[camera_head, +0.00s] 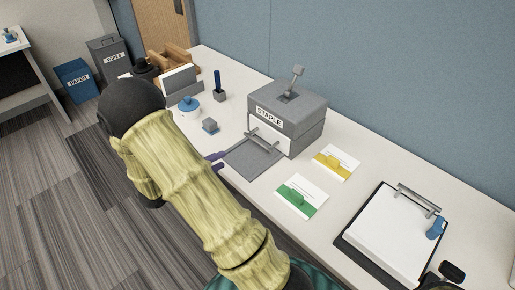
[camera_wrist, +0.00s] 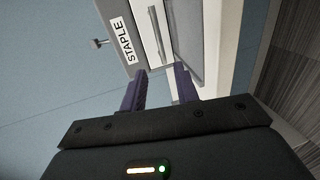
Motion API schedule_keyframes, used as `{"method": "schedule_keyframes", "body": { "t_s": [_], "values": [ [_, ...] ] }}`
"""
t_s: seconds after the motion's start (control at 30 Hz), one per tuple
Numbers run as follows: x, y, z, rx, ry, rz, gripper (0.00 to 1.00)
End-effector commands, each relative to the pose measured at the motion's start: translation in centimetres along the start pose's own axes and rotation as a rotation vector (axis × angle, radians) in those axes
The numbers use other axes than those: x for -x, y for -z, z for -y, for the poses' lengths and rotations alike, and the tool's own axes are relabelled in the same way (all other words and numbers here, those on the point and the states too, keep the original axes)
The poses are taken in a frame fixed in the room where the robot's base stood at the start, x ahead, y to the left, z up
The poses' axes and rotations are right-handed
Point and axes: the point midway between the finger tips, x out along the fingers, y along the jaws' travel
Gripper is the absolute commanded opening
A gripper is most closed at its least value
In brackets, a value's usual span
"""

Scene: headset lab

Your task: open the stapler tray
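The stapler (camera_head: 288,117) is a grey box labelled STAPLE, with a lever on top, on the white table. Its white front panel carries a metal bar handle (camera_head: 268,137). A flat grey plate (camera_head: 254,160) lies at the foot of that front; I cannot tell whether it is part of the tray. My gripper (camera_head: 216,160) has purple fingers at the plate's left side, mostly hidden by my arm. In the wrist view the gripper (camera_wrist: 161,74) is open and empty, with the stapler's label (camera_wrist: 123,40) and handle (camera_wrist: 159,35) ahead, apart from the fingers.
A clipboard (camera_head: 390,232) is at the right. A blue wall panel (camera_head: 400,75) rises behind.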

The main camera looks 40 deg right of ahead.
Motion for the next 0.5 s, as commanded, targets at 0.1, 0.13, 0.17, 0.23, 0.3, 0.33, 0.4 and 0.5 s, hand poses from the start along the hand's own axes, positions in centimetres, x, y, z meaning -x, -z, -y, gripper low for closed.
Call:
{"method": "schedule_keyframes", "body": {
  "t_s": [0.1,0.13,0.17,0.23,0.3,0.33,0.4,0.5],
  "values": [
    [0.0,-0.2,-0.1,0.010,-0.008,0.010,0.31],
    [0.0,-0.2,-0.1,0.009,-0.008,0.010,0.31],
    [0.0,-0.1,-0.1,0.009,-0.007,0.009,0.31],
    [0.0,-0.1,-0.1,0.008,-0.007,0.008,0.31],
    [0.0,-0.1,-0.1,0.007,-0.007,0.008,0.31],
    [-0.1,-0.1,-0.1,0.007,-0.006,0.008,0.31],
    [-0.3,-0.1,-0.1,0.007,-0.006,0.008,0.31],
    [-1.1,-0.2,-0.1,0.006,-0.006,0.010,0.31]
  ]
}}
